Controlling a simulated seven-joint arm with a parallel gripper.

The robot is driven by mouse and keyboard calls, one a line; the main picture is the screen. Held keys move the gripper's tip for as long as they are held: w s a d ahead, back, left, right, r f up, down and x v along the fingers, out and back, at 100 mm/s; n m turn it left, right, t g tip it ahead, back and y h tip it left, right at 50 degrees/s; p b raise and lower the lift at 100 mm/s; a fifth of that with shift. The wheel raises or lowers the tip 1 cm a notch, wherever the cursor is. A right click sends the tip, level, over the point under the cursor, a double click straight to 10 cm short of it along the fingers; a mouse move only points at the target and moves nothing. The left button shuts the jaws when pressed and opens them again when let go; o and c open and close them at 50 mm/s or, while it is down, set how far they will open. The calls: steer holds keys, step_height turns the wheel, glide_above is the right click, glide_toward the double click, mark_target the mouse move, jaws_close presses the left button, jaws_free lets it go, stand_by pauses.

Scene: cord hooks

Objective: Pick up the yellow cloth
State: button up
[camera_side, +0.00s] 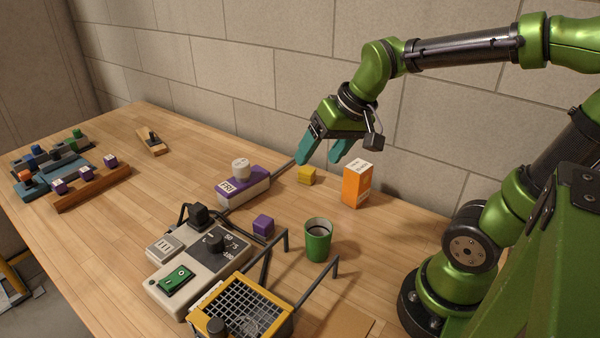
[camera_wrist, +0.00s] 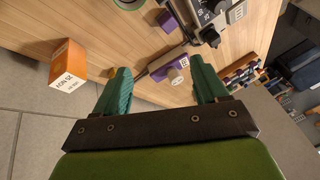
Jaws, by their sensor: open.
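A small yellow thing (camera_side: 307,176), the likeliest match for the yellow cloth, sits on the wooden table near the wall. It looks like a block, and I cannot tell whether it is folded cloth. In the wrist view only a sliver of yellow (camera_wrist: 113,72) shows beside the left finger, which hides the rest. My gripper (camera_side: 318,162) has teal fingers and hangs above the table close to the yellow thing, apart from it. In the wrist view my gripper (camera_wrist: 162,70) is open with nothing held between its fingers.
An orange box (camera_side: 357,184) stands right of the yellow thing. A purple and white device (camera_side: 243,187) with a cord lies to its left. A green cup (camera_side: 318,240), a purple cube (camera_side: 263,225), a control box (camera_side: 200,262) and a yellow basket (camera_side: 240,308) stand nearer the camera.

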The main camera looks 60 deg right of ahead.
steer(key=w+d+f+n+g, duration=0.1)
steer(key=w+d+f+g, duration=0.1)
steer(key=w+d, duration=0.6)
steer(key=n+g+h, duration=0.1)
steer(key=n+g, duration=0.2)
steer(key=n, duration=0.3)
glide_above(307, 169)
steer(key=f, duration=1.4)
steer(key=shift+d+f, duration=0.2)
steer(key=shift+f, duration=0.2)
steer(key=shift+a+f, duration=0.15)
steer(key=shift+f, duration=1.2)
steer(key=shift+a+f, duration=0.1)
steer(key=shift+f, duration=1.25)
steer(key=shift+c, duration=0.4)
steer(key=c, duration=1)
